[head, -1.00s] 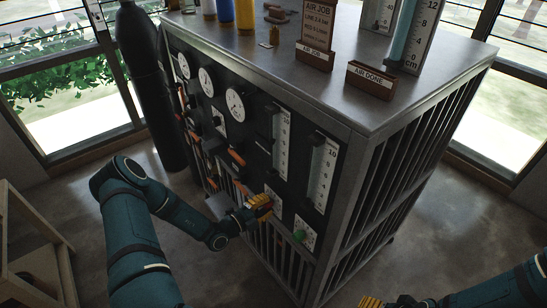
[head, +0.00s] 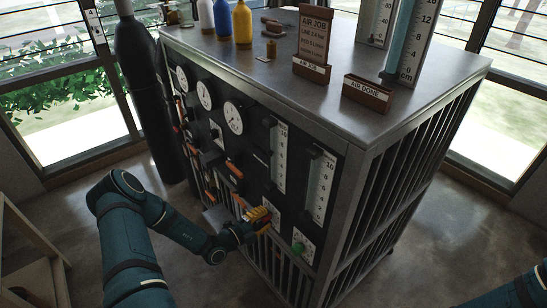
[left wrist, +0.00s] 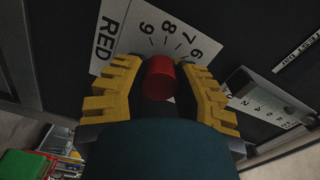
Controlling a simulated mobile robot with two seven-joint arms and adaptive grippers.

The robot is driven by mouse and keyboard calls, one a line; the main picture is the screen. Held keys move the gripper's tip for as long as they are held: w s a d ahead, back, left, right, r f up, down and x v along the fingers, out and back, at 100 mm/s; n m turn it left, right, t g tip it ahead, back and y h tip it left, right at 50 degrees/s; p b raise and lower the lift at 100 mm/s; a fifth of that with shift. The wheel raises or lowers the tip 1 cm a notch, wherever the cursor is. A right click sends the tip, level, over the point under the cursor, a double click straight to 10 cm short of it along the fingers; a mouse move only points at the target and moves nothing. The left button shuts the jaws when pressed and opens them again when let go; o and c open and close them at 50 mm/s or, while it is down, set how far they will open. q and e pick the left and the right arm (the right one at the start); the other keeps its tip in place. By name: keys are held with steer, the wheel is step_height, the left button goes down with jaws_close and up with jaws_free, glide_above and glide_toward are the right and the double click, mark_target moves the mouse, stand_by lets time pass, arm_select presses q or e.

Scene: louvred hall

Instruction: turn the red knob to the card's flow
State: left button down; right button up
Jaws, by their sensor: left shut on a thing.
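The red knob (left wrist: 159,78) sits on a white dial plate (left wrist: 160,30) marked RED, with the figures 6 to 9 showing. My left gripper (left wrist: 157,85) is shut on it, its yellow fingers on both sides. In the head view this gripper (head: 262,218) is at the low front of the panel and hides the knob. The AIR JOB card (head: 312,36) stands on the cabinet top; its flow line is too small to read surely. Two flow tubes with scales, a left one (head: 280,155) and a right one (head: 321,183), are above the knobs. My right gripper is out of view.
A green knob (head: 299,247) is just right of my left gripper. Gauges (head: 233,118) and orange-handled levers (head: 235,170) fill the panel's left. An AIR DONE holder (head: 367,93) and several bottles (head: 242,22) stand on top. A dark cylinder (head: 148,95) stands left.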

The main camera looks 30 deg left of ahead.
arm_select(q)
steer(key=c, duration=0.8)
jaws_free()
steer(key=shift+o, duration=0.9)
steer(key=shift+s+a+f+m+b, duration=0.1)
steer(key=shift+s+m+b, duration=0.15)
steer(key=shift+m+b, duration=0.35)
steer(key=s+a+m+b, duration=0.3)
steer(key=s+m+b, duration=0.55)
steer(key=m, duration=1.15)
steer(key=b+x, duration=0.2)
steer(key=x, duration=0.5)
steer(key=shift+w, duration=0.45)
steer(key=shift+x, duration=0.9)
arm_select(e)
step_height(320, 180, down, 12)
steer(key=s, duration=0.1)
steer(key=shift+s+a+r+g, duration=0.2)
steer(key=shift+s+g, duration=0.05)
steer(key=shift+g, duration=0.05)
